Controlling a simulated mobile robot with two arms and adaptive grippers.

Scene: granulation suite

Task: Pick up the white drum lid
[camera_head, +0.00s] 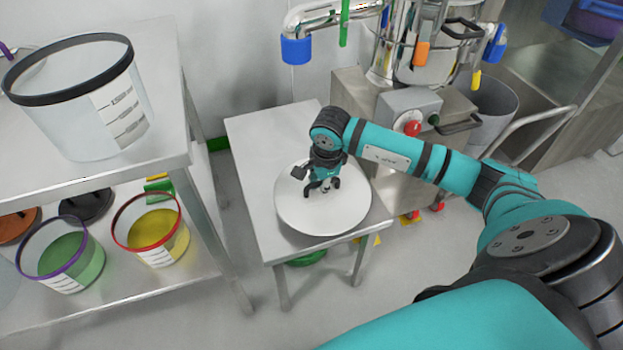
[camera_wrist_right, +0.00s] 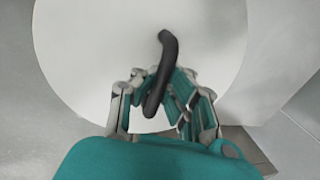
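The white drum lid (camera_head: 296,213) is a round disc lying flat on a small steel table (camera_head: 262,133). In the right wrist view the lid (camera_wrist_right: 90,45) fills most of the picture, with a curved black handle (camera_wrist_right: 166,55) across its middle. My right gripper (camera_head: 323,188) points down over the middle of the lid. In the wrist view its fingers (camera_wrist_right: 158,108) are spread, with the near part of the handle between them and a gap showing. I cannot tell whether a finger touches the handle. My left gripper is not in view.
A steel rack on the left holds a clear tub with a black rim (camera_head: 95,110) on top. Below are tubs of green (camera_head: 68,262) and yellow (camera_head: 165,240) material. A steel machine with a red knob (camera_head: 412,128) stands close behind the table's right side.

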